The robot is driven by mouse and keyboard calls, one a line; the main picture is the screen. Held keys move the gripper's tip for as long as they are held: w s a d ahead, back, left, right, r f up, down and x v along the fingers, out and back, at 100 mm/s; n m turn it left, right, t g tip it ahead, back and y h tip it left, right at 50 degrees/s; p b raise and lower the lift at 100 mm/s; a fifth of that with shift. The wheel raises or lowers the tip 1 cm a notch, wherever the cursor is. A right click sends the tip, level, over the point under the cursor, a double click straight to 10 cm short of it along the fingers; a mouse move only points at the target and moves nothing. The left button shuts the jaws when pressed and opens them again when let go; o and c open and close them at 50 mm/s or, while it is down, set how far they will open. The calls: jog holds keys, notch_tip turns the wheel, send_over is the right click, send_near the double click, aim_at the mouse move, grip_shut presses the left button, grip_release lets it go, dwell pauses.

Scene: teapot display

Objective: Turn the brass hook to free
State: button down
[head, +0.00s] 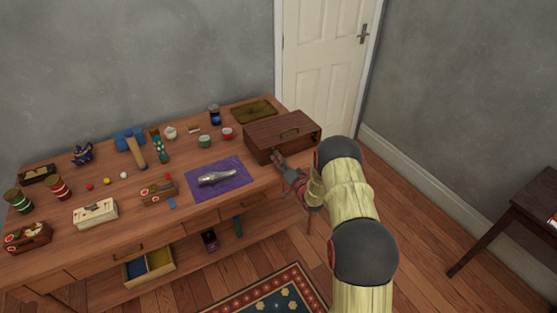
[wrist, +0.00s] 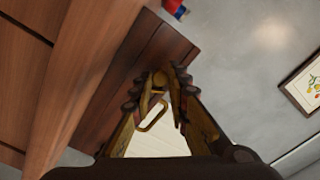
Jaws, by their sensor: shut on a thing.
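In the wrist view the fingertips (wrist: 158,73) are close together against the box (wrist: 147,52), shut on a small brass piece (wrist: 160,80) that looks like the hook. The fingers cover most of it, so I cannot tell which way it is turned. A brass loop (wrist: 152,116), likely the handle, shows between the fingers.
A purple cloth (head: 205,190) with a shiny silver object (head: 217,178) on it lies left of my gripper. Cups, jars and small boxes crowd the table further left. A white door (head: 322,60) is behind. The floor to the right is clear up to a dark side table (head: 520,208).

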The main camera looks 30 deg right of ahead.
jog(key=shift+m, duration=1.2)
jog(key=c, duration=1.7)
grip_release()
jog(key=shift+s, duration=0.1)
jog(key=s, duration=1.1)
jog(key=shift+s+d, duration=0.2)
jog(key=shift+s, duration=0.2)
